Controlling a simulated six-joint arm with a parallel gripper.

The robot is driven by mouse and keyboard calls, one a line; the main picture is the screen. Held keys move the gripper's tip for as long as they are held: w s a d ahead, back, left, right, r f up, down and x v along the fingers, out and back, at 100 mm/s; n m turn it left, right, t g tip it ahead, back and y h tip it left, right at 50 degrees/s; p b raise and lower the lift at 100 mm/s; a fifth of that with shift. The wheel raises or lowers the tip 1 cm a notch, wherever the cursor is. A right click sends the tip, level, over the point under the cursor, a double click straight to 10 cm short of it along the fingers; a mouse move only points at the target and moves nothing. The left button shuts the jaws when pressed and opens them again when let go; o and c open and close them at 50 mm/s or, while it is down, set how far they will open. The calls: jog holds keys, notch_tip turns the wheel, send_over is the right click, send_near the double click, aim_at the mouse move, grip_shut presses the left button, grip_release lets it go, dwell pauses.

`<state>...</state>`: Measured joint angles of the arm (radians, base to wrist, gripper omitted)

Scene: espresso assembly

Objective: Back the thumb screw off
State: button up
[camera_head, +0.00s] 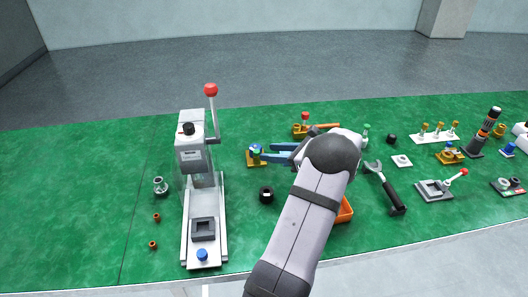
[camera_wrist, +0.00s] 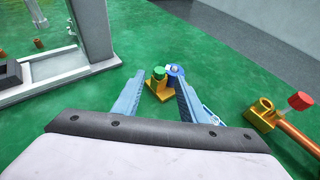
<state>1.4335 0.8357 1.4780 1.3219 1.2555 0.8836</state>
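A small brass-yellow fixture (camera_head: 255,162) stands left of my fingertips in the head view. In the wrist view the fixture (camera_wrist: 158,92) carries a green round knob (camera_wrist: 159,73) and a blue disc-like knob (camera_wrist: 175,70) with a pale centre. I cannot tell for sure which knob is the thumb screw. My gripper (camera_head: 267,153) is open and empty, with its two blue-grey fingers spread. In the wrist view the fixture shows between the fingertips of my gripper (camera_wrist: 160,80); no contact is visible.
A grey lever press (camera_head: 192,155) with a red-knobbed lever stands left. A brass block with an orange handle (camera_wrist: 262,114) lies right of my fingers in the wrist view. A black ring (camera_head: 266,194) lies in front of the fixture. The far left green mat (camera_head: 70,190) is clear.

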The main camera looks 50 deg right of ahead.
aim_at(258, 152)
jog(key=shift+x, duration=2)
grip_shut()
